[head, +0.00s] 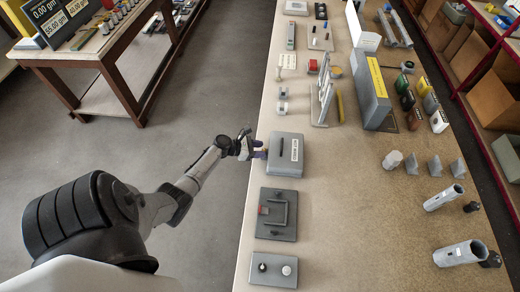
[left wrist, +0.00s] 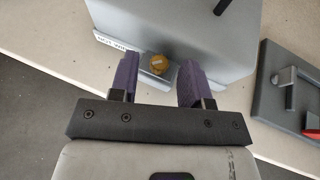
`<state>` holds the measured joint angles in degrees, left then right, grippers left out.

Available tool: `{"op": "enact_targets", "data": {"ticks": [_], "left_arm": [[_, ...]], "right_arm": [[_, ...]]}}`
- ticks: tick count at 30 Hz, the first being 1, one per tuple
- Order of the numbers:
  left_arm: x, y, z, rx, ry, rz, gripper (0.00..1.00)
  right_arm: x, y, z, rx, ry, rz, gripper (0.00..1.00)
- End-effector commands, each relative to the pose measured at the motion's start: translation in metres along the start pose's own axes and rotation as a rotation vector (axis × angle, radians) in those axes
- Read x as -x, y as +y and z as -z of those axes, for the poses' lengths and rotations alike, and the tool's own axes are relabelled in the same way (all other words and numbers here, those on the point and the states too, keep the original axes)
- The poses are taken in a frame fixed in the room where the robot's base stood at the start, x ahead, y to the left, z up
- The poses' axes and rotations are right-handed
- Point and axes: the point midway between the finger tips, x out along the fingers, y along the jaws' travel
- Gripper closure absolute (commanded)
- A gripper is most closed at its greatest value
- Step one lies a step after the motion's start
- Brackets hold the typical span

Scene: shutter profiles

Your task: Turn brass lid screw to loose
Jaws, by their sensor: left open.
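In the head view the left gripper (head: 260,153) is at the box's left side. My right gripper is not in view.
A grey plate with a handle-like bar and red part (head: 277,214) lies just nearer than the box. A plate with two knobs (head: 273,268) is nearer still. Upright metal profiles (head: 325,92) stand beyond the box. The tabletop right of the box is clear.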

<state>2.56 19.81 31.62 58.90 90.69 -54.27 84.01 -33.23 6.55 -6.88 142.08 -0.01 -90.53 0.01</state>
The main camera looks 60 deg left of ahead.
Motion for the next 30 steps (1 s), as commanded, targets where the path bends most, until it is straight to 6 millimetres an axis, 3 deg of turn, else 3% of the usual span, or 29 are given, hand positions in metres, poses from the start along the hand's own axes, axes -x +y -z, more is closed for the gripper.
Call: {"op": "enact_targets", "data": {"ticks": [18, 24, 30], "left_arm": [[0.109, -0.001, 0.001, -0.002, 0.003, 0.001, 0.56], [0.127, 0.0, 0.0, 0.0, 0.001, 0.0, 0.56], [0.133, 0.0, 0.0, 0.001, 0.001, 0.0, 0.56]], "right_arm": [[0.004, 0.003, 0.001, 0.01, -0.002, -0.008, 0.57], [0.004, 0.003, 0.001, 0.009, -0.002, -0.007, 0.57], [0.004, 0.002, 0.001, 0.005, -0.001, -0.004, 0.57]]}}
